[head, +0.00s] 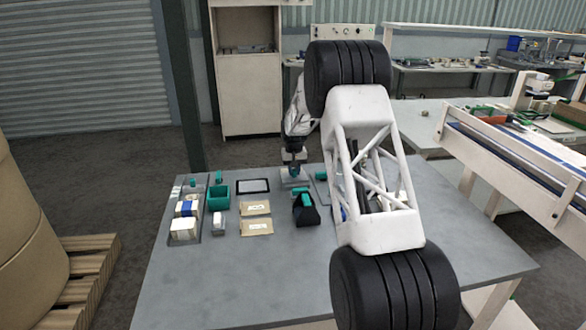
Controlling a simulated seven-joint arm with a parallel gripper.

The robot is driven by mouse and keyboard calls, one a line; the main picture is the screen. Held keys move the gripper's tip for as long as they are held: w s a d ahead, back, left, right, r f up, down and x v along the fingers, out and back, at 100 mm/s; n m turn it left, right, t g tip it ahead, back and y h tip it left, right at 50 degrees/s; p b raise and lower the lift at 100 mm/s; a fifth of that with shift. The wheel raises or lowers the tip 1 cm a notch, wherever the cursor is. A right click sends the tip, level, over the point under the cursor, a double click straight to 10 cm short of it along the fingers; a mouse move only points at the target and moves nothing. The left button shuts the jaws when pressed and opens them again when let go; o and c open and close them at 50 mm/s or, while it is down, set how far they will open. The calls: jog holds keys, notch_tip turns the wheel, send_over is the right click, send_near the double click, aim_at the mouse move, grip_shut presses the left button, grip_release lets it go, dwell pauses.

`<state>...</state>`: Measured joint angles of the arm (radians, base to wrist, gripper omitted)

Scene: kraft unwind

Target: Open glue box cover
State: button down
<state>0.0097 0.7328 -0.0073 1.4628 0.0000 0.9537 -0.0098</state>
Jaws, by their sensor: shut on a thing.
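My gripper (294,165) points down at the back of the grey table, left of my white arm link. It is shut on a small part of what looks like the glue box (294,182), a low grey thing with teal on it. The fingertips and the held part are small and partly merged with the box. I cannot tell whether the cover is raised or which part of it is held.
The grey table (280,280) holds a green open box (219,197), a tray of white boxes (185,226), two kraft packets (256,208), a dark-framed panel (253,186) and a black holder (306,212). The front of the table is clear. My arm hides its right part.

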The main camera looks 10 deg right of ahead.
aim_at(295, 179)
jog(key=shift+s, duration=1.25)
jog(key=c, duration=1)
grip_release()
notch_tip(295, 179, up, 8)
